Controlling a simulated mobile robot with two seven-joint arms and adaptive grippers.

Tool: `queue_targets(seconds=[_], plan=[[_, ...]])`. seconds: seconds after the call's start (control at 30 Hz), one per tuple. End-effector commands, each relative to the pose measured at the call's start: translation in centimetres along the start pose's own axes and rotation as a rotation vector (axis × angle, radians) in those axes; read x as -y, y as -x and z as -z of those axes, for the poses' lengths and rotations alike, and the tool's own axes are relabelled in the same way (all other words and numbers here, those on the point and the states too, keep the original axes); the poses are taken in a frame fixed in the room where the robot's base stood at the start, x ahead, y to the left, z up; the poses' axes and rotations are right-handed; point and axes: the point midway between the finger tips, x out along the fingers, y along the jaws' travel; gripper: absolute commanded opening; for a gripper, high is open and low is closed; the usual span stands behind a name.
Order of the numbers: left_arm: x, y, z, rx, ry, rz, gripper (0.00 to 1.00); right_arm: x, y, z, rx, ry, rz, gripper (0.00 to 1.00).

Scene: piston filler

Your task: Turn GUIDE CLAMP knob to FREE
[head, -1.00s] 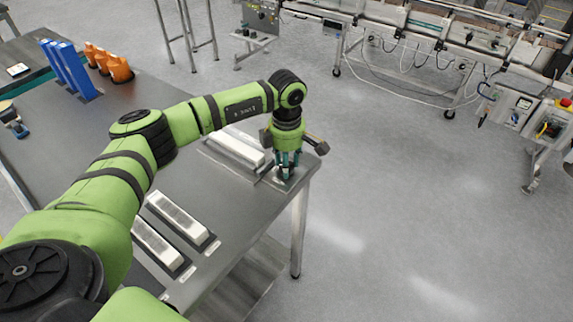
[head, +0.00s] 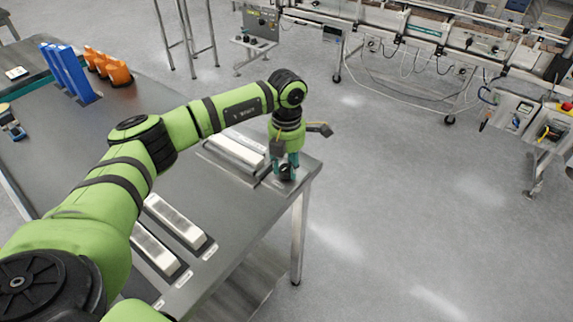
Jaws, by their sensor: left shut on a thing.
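My left gripper (head: 285,175) points down at the far right corner of the grey table, its teal fingers closed around a small dark knob (head: 286,170). The knob sits on a plate at the table corner and is mostly hidden by the fingers. I cannot read its label or a pointer, so its setting cannot be told. My right gripper is not in view.
White blocks lie on the grey table (head: 110,175), one pale block (head: 236,150) just left of the gripper. Blue holders (head: 70,72) and orange pieces (head: 118,72) stand at the far left. A conveyor line (head: 440,40) stands beyond open floor.

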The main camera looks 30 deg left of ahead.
Motion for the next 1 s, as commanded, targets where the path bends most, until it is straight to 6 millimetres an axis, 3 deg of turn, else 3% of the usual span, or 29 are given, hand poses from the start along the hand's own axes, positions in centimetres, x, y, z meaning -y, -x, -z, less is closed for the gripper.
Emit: queue_targets(seconds=[0.57, 0.6, 0.67, 1.0], plan=[[0.08, -0.01, -0.06, 0.002, 0.037, 0.002, 0.05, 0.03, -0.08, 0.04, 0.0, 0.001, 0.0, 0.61], [0.08, -0.01, -0.06, 0.002, 0.037, 0.002, 0.41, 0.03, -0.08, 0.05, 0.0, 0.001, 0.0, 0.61], [0.07, -0.01, -0.06, 0.002, 0.037, 0.001, 0.61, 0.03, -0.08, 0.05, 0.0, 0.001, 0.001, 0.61], [0.01, 0.12, -0.04, 0.001, 0.037, 0.0, 0.61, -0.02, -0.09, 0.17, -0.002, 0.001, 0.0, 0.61]])
